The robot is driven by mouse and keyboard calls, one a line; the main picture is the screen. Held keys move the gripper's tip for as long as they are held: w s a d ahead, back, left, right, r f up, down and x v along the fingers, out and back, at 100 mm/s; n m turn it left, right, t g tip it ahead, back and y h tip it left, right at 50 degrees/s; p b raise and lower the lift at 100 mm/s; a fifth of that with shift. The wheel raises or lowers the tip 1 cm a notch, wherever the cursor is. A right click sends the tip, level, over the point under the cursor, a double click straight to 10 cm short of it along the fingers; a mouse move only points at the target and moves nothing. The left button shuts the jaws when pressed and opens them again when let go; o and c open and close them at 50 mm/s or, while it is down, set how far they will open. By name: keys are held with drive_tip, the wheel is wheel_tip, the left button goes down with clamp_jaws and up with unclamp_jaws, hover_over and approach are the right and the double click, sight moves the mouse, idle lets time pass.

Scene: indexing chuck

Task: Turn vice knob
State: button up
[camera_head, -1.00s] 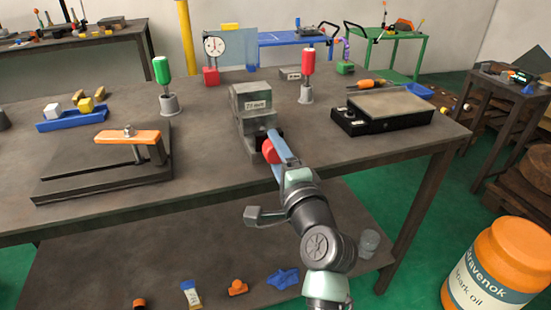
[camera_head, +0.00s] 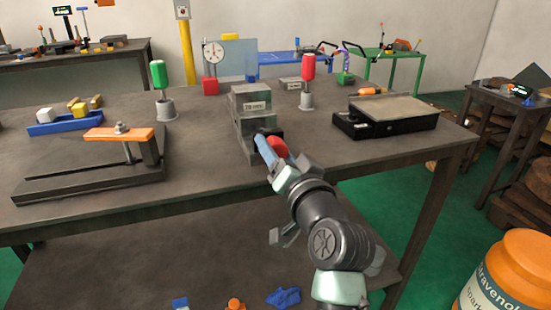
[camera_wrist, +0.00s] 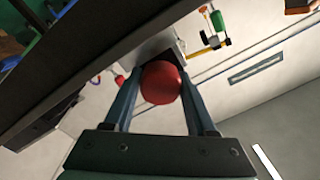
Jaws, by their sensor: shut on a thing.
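The grey stepped vice (camera_head: 250,125) stands near the front edge of the workbench, with a label on its face. Its red round knob (camera_head: 279,146) is at the front, partly covered by my blue gripper fingers. My gripper (camera_head: 270,150) reaches up to it from the lower right. In the wrist view, the red knob (camera_wrist: 161,83) sits between the two fingers of my gripper (camera_wrist: 160,92), which are shut on it. The knob's shaft and its join to the vice are hidden behind the ball.
On the workbench (camera_head: 200,142), an orange-armed clamp fixture (camera_head: 120,135) stands left and a black box with a pale top (camera_head: 390,115) right. Green (camera_head: 159,74) and red (camera_head: 309,68) handled tools stand upright behind. An orange drum (camera_head: 515,270) is at lower right.

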drive_tip(key=n+b, duration=0.1)
drive_tip(key=n, duration=0.2)
drive_tip(key=shift+f+n+b, duration=0.1)
drive_tip(key=shift+n+b, duration=0.3)
drive_tip(key=n+b, duration=0.1)
drive_tip(key=n, duration=0.2)
drive_tip(key=shift+n+b, duration=0.3)
drive_tip(key=shift+b, duration=0.1)
drive_tip(key=n+b, duration=0.1)
drive_tip(key=n, duration=0.2)
drive_tip(key=shift+n+b, duration=0.3)
drive_tip(key=shift+n, duration=0.1)
drive_tip(key=n+b, duration=0.1)
drive_tip(key=n, duration=0.2)
drive_tip(key=shift+g+b, duration=0.3)
drive_tip(key=n+b, duration=0.1)
drive_tip(key=n, duration=0.3)
drive_tip(key=n+b, duration=0.1)
drive_tip(key=n, duration=0.2)
drive_tip(key=shift+n+h+b, duration=0.3)
drive_tip(key=shift+h+b, duration=0.1)
drive_tip(key=n+b, duration=0.1)
drive_tip(key=n, duration=0.2)
drive_tip(key=shift+f, duration=0.1)
drive_tip(key=shift+n+b, duration=0.65)
drive_tip(key=shift+n, duration=1.25)
